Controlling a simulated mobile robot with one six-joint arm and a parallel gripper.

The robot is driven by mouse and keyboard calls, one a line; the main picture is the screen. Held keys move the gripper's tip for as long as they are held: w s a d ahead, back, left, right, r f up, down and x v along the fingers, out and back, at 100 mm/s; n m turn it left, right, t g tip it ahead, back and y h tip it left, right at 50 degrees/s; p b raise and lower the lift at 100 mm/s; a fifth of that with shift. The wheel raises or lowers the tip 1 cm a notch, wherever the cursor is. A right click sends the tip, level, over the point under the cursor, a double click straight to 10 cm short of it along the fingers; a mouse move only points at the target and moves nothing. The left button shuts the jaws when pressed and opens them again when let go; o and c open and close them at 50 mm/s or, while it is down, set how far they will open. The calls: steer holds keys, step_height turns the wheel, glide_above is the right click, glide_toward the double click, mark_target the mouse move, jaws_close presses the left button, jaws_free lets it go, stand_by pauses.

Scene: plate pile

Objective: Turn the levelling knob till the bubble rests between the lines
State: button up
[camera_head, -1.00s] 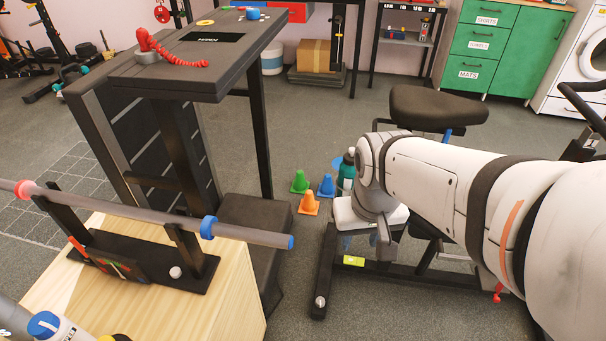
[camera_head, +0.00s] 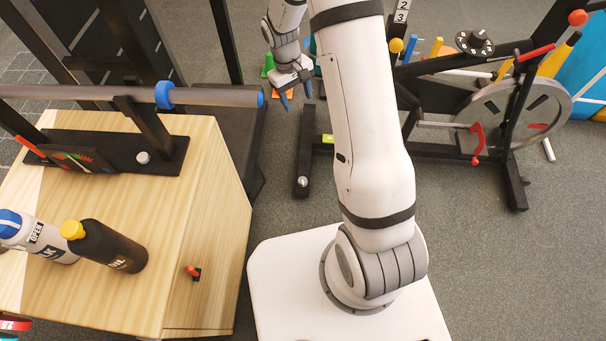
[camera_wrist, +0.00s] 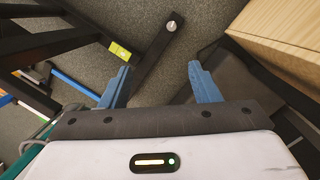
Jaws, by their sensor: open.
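A black floor bar of the exercise bike (camera_head: 305,160) carries a small yellow-green level vial (camera_head: 328,139), which also shows in the wrist view (camera_wrist: 120,50). A small silver knob (camera_head: 302,181) sits at the bar's near end and shows at the top of the wrist view (camera_wrist: 172,27). The bubble and lines are too small to make out. My gripper (camera_head: 296,99) is open and empty, with blue fingers spread apart. It is above the floor, up and left of the vial in the head view. In the wrist view, the knob lies beyond the gap between the fingertips (camera_wrist: 160,68).
A wooden cabinet (camera_head: 225,215) stands left, carrying a black bottle (camera_head: 110,247), a white bottle (camera_head: 38,236) and a bar on a stand. Small cones (camera_head: 268,64) stand behind my gripper. The bike's flywheel (camera_head: 515,110) is right. Floor near the knob is clear.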

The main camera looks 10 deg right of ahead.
step_height(320, 180, down, 21)
steer(key=w+n+g+b, duration=0.1)
steer(key=w+n+b, duration=0.1)
steer(key=w+b, duration=0.1)
steer(key=n+g+h+b, duration=0.1)
steer(key=n+b, duration=0.1)
glide_toward(303, 181)
steer(key=f, duration=0.2)
steer(key=b+x, duration=0.2)
steer(key=x, duration=0.5)
steer(key=shift+s+d+r, duration=0.15)
steer(key=shift+c, duration=0.3)
